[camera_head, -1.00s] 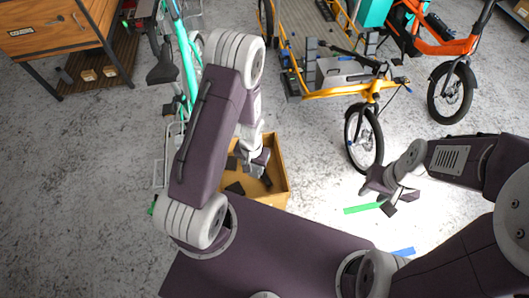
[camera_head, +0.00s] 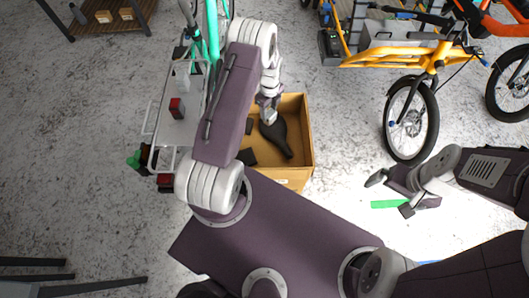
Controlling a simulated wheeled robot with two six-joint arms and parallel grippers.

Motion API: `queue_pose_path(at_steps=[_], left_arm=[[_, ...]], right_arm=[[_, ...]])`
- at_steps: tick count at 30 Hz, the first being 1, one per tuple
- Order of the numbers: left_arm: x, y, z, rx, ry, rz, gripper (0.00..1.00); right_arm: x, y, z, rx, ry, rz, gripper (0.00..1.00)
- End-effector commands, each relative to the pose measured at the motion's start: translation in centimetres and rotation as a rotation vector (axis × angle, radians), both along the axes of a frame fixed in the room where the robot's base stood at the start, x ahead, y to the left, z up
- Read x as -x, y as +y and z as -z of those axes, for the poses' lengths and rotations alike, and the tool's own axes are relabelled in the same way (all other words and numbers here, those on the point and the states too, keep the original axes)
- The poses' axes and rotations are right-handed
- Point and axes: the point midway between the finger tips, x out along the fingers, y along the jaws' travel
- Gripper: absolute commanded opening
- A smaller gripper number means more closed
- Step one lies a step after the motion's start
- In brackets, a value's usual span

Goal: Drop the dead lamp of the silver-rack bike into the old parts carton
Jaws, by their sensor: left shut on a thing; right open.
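The carton (camera_head: 308,142) is an open brown box in front of me, with a black saddle-like part (camera_head: 280,139) and other dark pieces inside. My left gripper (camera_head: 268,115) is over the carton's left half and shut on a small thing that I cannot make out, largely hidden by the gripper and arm. The bike with the silver rack (camera_head: 172,130) stands left of the carton, partly behind my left arm. A red lamp-like piece (camera_head: 177,107) is on the rack, and another red and black piece (camera_head: 165,181) is at its near end. My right gripper (camera_head: 390,190) is open, right of the carton.
A yellow cargo bike (camera_head: 398,59) stands at the upper right, its front wheel (camera_head: 411,121) near my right gripper. A green strip (camera_head: 389,204) lies on the floor there. A wooden shelf (camera_head: 99,14) is at the upper left.

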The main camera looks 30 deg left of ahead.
Motion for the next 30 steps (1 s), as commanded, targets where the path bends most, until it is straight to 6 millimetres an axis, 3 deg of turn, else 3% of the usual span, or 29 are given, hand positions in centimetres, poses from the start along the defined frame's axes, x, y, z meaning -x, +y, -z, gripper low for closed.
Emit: queue_pose_path(at_steps=[8,21,29,30], left_arm=[[-0.2,0.2,0.6,0.0,0.001,0.038,0.03],[-0.2,0.2,6.2,0.0,-0.001,0.036,0.03],[-0.2,0.2,6.2,-0.001,-0.001,0.035,0.03],[-0.2,0.2,6.2,-0.001,-0.001,0.035,0.48]], right_arm=[[0.0,0.0,0.6,0.0,-0.001,0.0,1.0],[0.0,0.0,5.4,0.0,-0.001,0.0,1.0],[0.0,0.0,5.3,0.0,-0.001,0.0,1.0],[0.0,0.0,5.3,0.0,-0.001,0.0,1.0]])
